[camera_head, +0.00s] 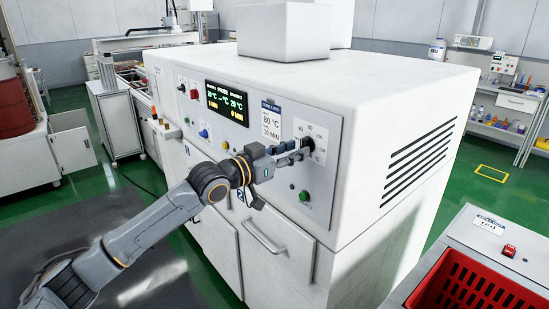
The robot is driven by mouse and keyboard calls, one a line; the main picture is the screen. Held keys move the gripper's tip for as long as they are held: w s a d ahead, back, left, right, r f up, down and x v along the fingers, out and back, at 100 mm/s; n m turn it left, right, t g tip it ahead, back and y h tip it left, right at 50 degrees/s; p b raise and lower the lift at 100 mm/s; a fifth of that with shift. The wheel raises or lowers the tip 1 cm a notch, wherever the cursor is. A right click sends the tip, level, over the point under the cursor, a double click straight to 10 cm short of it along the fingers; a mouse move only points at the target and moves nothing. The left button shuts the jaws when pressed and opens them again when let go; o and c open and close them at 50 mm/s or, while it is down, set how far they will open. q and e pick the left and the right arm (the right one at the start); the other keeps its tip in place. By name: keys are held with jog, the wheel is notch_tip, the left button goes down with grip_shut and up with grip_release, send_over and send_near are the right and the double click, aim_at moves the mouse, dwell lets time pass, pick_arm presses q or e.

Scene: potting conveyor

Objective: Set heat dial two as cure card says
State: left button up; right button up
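A white oven stands in the middle, with a grey control panel (318,190) on its front. The cure card (271,120) on the panel reads 80 °C and 30 MIN. To its right is a heat dial (308,143), a dark knob on a white scale plate with small numbers. My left gripper (303,150) reaches in from the left, its fingertips at this dial and partly covering it. Whether the fingers are closed on the knob is unclear, and the dial's pointer is hidden. A dark display (227,104) shows green and yellow readings. My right gripper is out of view.
A green button (304,196) sits below the dial; blue (204,134) and yellow (225,145) buttons are further left. Door handles project below the panel. A red crate (480,285) stands at the lower right. Green floor is open at the right.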

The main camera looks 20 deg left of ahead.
pick_arm(q)
jog(key=v, duration=1)
jog(key=shift+s+a, duration=0.25)
jog(key=shift+s, duration=0.05)
jog(key=shift+w+f, duration=0.1)
jog(key=shift+f, duration=0.05)
